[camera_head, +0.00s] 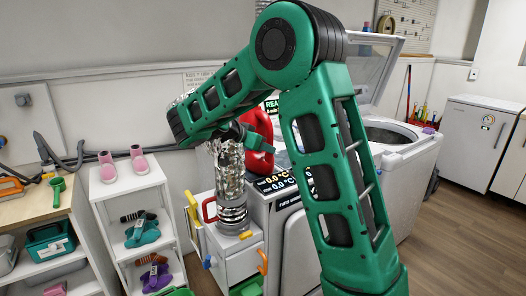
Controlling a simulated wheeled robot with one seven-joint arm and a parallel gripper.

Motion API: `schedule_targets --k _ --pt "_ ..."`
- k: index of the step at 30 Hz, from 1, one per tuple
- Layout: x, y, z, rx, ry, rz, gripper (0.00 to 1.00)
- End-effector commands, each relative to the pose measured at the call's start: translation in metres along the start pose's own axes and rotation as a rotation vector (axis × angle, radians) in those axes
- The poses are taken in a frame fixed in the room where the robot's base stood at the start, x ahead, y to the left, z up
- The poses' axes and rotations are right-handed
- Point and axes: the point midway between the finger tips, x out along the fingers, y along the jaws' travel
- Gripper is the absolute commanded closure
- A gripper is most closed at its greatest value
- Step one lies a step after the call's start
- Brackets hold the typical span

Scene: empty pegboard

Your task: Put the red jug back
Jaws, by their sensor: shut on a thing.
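The red jug (260,161) is in the middle of the view, partly hidden behind my green arm. My gripper (248,137) is at the jug's left side and is shut on it; the fingertips are small and partly covered, so the exact grip is unclear. The jug looks roughly upright, close to the top of the white appliance with the display panel. I cannot tell whether its base touches that top.
A silver foil duct (231,180) stands just left of the jug. An open-lidded washer (412,155) is to the right. A white shelf (112,196) with shoes and a workbench (40,206) are at the left. Floor is clear at the right.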

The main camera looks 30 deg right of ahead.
Motion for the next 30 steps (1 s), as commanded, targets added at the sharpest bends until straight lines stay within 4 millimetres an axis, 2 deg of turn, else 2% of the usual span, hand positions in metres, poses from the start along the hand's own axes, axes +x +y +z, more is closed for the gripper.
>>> schedule_targets --k 11,12,14,24,30 --pt "0.003 0.000 0.003 0.004 0.003 -0.001 1.00" --pt "0.003 0.000 0.005 0.001 0.000 0.000 0.77" --pt "0.003 0.000 0.005 0.001 0.000 0.000 0.63" --pt "0.002 0.000 0.003 0.002 0.000 0.000 0.63" --pt "-0.020 -0.001 0.003 0.001 0.001 -0.004 0.63"
